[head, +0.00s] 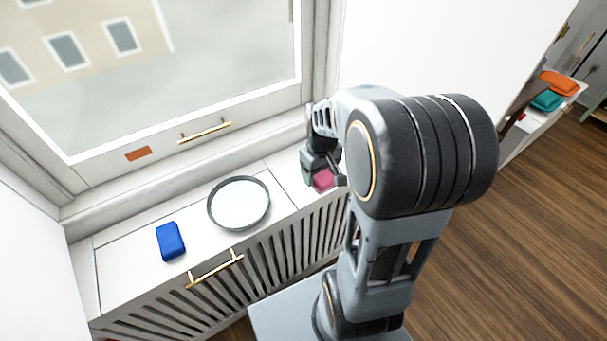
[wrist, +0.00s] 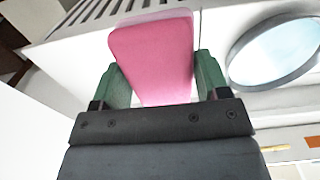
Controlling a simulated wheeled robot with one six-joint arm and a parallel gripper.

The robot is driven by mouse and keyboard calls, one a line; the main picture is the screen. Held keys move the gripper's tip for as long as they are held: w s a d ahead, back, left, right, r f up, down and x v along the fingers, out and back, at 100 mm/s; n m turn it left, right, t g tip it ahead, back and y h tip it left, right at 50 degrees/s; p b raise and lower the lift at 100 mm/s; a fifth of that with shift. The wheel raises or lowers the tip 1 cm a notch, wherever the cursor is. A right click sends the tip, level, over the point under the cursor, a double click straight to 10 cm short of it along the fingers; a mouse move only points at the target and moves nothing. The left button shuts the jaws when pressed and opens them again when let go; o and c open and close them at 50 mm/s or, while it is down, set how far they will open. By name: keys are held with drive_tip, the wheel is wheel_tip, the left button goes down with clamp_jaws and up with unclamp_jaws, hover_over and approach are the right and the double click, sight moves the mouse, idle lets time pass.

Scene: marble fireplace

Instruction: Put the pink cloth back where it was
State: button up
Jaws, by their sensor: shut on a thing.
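The pink cloth (wrist: 152,55) is a folded block between the two green fingers of my gripper (wrist: 165,80) in the wrist view. My gripper is shut on it. In the head view the pink cloth (head: 323,180) shows partly at the end of my arm, over the right part of the white sill above the slatted cover. My arm hides part of it. I cannot tell whether the cloth touches the sill.
A round dark-rimmed tray (head: 268,203) lies on the sill left of my gripper. A blue block (head: 171,241) lies further left. Orange (head: 558,83) and teal (head: 547,101) cloths lie on a shelf at far right. The window (head: 170,70) stands behind the sill.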

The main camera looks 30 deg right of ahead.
drive_tip(key=w+f, duration=0.6)
drive_tip(key=w, duration=0.1)
drive_tip(key=shift+w, duration=0.15)
drive_tip(key=shift+w+f, duration=0.6)
drive_tip(key=shift+f, duration=0.15)
drive_tip(key=shift+f+b, duration=0.3)
drive_tip(key=shift+f, duration=1.3)
drive_tip(key=o, duration=0.8)
wheel_tip(320, 180, up, 11)
drive_tip(key=s+a+r+t, duration=0.1)
drive_tip(key=s+a+r, duration=0.1)
drive_tip(key=s, duration=0.3)
drive_tip(key=s+a+r+m+t, duration=0.1)
drive_tip(key=s+a+r, duration=0.1)
drive_tip(key=s+a, duration=0.2)
drive_tip(key=s+a+r+t+p, duration=0.1)
drive_tip(key=s+a+r, duration=0.1)
drive_tip(key=s, duration=0.4)
drive_tip(key=shift+s+a+r, duration=0.15)
drive_tip(key=shift+a, duration=0.3)
drive_tip(key=shift+s+a+r, duration=0.1)
drive_tip(key=shift+s+a, duration=0.05)
drive_tip(key=shift+a, duration=0.25)
